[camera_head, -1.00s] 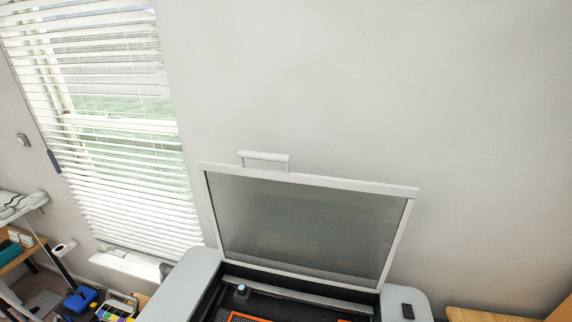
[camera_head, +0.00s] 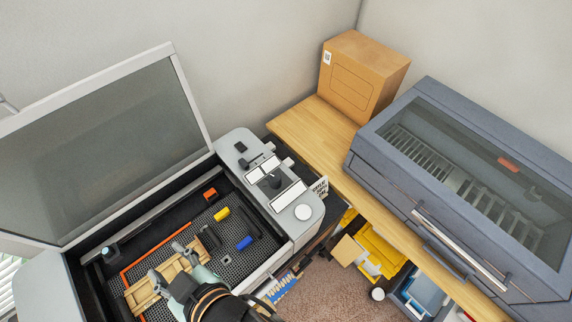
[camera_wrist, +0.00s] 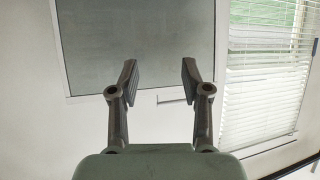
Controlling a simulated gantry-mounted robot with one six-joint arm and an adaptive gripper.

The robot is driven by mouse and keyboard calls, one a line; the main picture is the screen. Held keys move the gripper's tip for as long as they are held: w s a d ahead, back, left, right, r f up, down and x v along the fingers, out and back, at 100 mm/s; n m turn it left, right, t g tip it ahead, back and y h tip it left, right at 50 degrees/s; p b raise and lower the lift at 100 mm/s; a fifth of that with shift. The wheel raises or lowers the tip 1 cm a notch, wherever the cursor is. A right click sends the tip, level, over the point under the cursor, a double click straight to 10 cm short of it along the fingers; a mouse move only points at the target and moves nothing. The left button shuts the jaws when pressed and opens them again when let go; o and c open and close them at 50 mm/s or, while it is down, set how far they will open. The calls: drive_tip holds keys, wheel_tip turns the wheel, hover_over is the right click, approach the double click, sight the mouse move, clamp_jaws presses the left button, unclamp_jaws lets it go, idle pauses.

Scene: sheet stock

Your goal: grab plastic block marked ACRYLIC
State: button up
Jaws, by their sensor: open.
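No lettering reading ACRYLIC can be made out in either view. In the head view, an open machine's dark perforated bed (camera_head: 226,258) holds a small yellow block (camera_head: 221,214), a blue block (camera_head: 244,243), an orange piece (camera_head: 210,195) and dark pieces (camera_head: 209,238). Which of these, if any, is plastic I cannot tell. My gripper (camera_head: 167,262) appears over a pale wooden piece at the bed's left part; the arm hides some of the bed. In the wrist view my gripper (camera_wrist: 158,74) is open with nothing between its fingers, facing the wall, lid and window.
The machine's raised glass lid (camera_head: 115,150) stands at left. A grey control panel (camera_head: 268,180) borders the bed. A wooden bench (camera_head: 310,128) bears a cardboard box (camera_head: 362,78) and a large blue-grey cabinet (camera_head: 455,185). Yellow bins (camera_head: 378,252) sit below. Window blinds (camera_wrist: 266,75) show in the wrist view.

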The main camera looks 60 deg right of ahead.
idle(0.3)
drive_tip(key=o, duration=0.9)
drive_tip(key=shift+o, duration=0.2)
